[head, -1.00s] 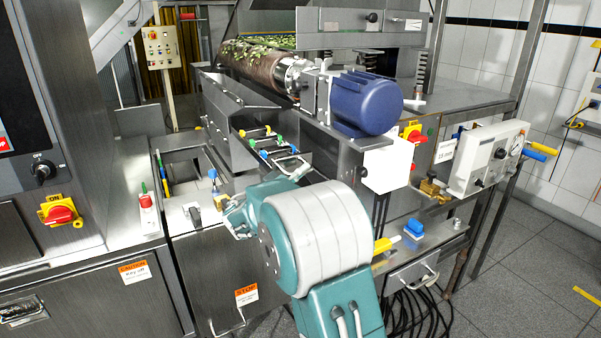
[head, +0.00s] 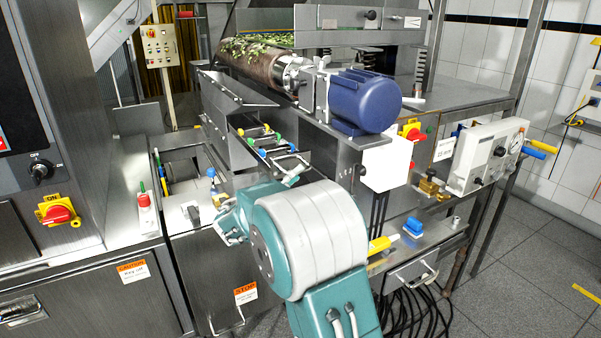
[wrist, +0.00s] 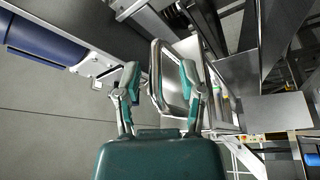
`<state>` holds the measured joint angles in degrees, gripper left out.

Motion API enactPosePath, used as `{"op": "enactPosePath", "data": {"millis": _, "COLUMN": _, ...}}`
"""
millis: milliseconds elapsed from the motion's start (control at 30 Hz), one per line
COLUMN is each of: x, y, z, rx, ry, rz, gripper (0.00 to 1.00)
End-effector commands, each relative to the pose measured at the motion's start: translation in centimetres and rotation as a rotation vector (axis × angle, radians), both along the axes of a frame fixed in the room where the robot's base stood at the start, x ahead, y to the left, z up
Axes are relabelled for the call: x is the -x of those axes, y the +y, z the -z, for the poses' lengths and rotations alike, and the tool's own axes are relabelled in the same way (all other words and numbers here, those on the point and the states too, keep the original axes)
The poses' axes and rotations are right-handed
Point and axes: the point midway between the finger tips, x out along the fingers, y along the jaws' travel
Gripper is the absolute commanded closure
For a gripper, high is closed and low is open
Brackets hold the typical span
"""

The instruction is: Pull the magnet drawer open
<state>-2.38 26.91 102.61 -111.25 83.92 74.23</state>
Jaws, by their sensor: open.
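The magnet drawer (head: 292,173) is a narrow metal tray with colored caps, sticking out of the machine below the hopper, left of the blue motor. Its front end carries a metal handle. In the wrist view a shiny rectangular metal piece (wrist: 172,82), which looks like the drawer's front or handle, stands beyond and between my fingertips. My gripper (wrist: 159,70) is open, with one teal finger on each side of that piece. I cannot tell whether the fingers touch it. In the head view my own arm covers much of the gripper.
The blue motor (head: 364,101) and a white box (head: 387,162) stand right of the drawer. A lower shelf holds a blue-handled item (head: 414,226) and a yellow one (head: 379,245). A steel cabinet with a red-yellow switch (head: 59,213) is at left. Open floor lies at right.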

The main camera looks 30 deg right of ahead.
Motion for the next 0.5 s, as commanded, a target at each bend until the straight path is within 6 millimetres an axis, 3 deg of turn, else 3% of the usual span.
{"op": "enactPosePath", "data": {"millis": 300, "x": 2.3, "y": 6.2, "z": 1.6, "rx": -0.002, "ry": 0.003, "rz": -0.004, "gripper": 0.49}}
{"op": "enactPosePath", "data": {"millis": 500, "x": 3.2, "y": 8.3, "z": 2.2, "rx": -0.002, "ry": 0.003, "rz": 0.0, "gripper": 0.49}}
